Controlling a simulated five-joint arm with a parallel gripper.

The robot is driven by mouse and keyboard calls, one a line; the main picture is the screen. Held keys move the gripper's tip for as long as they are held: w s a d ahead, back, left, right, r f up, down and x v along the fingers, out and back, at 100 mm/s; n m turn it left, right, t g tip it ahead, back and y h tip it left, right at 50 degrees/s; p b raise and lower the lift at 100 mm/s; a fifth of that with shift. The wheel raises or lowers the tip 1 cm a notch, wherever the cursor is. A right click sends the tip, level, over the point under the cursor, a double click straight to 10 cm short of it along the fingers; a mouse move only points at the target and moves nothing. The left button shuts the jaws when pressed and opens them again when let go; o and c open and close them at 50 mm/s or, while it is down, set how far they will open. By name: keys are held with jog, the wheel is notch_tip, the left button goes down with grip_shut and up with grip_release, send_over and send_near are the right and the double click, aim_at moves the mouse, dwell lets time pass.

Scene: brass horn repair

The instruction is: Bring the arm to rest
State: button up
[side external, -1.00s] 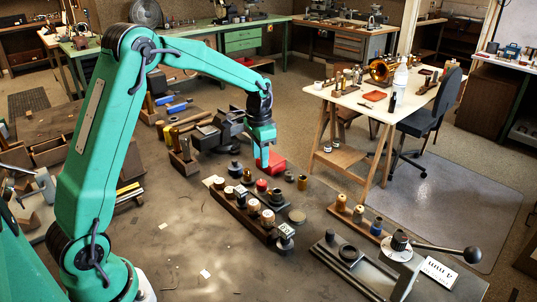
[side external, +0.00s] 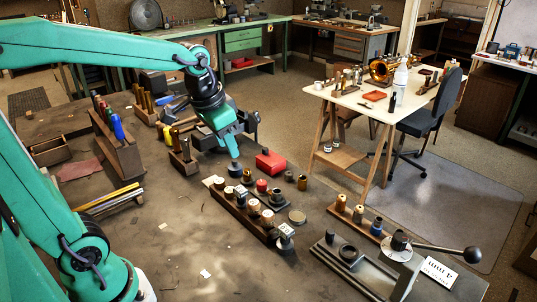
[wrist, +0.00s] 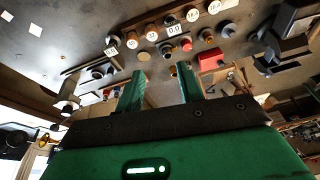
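My gripper (side external: 230,150) hangs over the middle of the bench, tilted down and to the right. In the wrist view its two green fingers (wrist: 161,88) stand apart, with nothing held between them. In the side view the fingertips overlap a small dark round piece (side external: 234,169) on the bench; I cannot tell from this view how much height lies between them. My forearm reaches in from the left edge.
A red box (side external: 270,161) stands just right of my gripper. A long wooden rack (side external: 240,214) with labelled round parts lies in front. A dark vise (side external: 250,123) is behind. The front-left bench is mostly clear.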

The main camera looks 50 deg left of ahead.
jog(key=s+d+n+t, duration=0.1)
jog(key=s+d+t, duration=0.1)
jog(key=s, duration=0.9)
jog(key=shift+d+f, duration=0.15)
jog(key=shift+d, duration=0.15)
